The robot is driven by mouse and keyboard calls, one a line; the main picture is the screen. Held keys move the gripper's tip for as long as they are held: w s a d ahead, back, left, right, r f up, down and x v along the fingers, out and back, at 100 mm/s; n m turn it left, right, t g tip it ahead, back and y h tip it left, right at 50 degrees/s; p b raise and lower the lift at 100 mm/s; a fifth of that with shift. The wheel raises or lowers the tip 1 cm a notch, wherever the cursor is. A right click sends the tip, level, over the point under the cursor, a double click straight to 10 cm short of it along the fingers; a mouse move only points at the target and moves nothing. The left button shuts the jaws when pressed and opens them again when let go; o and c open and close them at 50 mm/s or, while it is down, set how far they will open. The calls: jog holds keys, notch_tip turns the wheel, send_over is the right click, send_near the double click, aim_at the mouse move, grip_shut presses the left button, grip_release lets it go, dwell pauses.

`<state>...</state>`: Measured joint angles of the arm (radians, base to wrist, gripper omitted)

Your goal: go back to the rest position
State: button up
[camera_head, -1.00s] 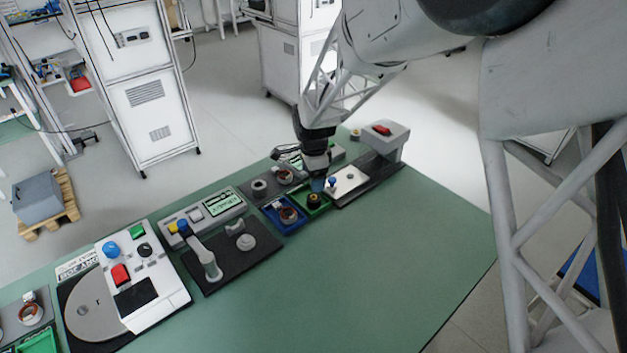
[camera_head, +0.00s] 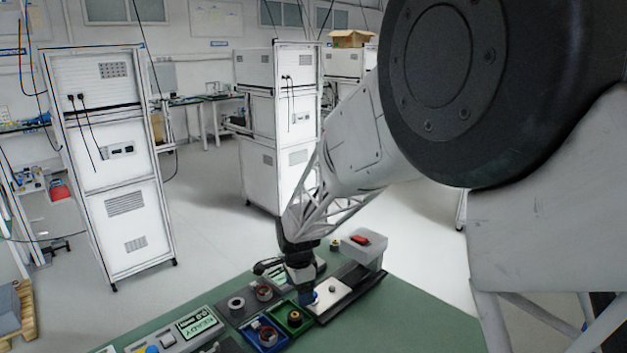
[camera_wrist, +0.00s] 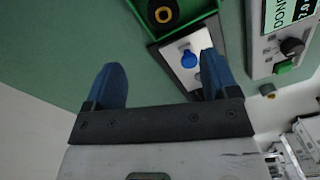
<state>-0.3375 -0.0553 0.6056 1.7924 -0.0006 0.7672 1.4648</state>
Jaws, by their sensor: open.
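My gripper (camera_head: 308,298) is at the far end of the bench, low over the edge of a white plate (camera_head: 332,294) and beside a green tray (camera_head: 281,311). In the wrist view its two blue fingers (camera_wrist: 163,70) are spread apart, with nothing between them. A dark round part with a yellow ring (camera_wrist: 163,13) lies in the green tray. A blue knob (camera_wrist: 187,58) on the white plate is just beyond the right finger. Whether the fingers touch anything is unclear.
A blue tray (camera_head: 251,337) with a copper-coloured part stands left of the green one. A grey device with a red top (camera_head: 362,247) stands behind the white plate. A panel with a READY display (camera_head: 196,323) is at left. The green bench top (camera_head: 420,325) is clear at right.

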jog(key=s+d+r+n+t, duration=0.1)
jog(key=s+d+r+n, duration=0.5)
jog(key=s+d+r, duration=0.95)
jog(key=s+d+r+n, duration=0.2)
jog(key=s+d+n, duration=0.1)
jog(key=s, duration=0.7)
jog(key=s+d+r+n+t, duration=0.1)
jog(key=s+d+n, duration=0.2)
jog(key=s, duration=0.6)
jog(key=shift+s+d+r+n, duration=0.4)
jog(key=shift+d, duration=0.4)
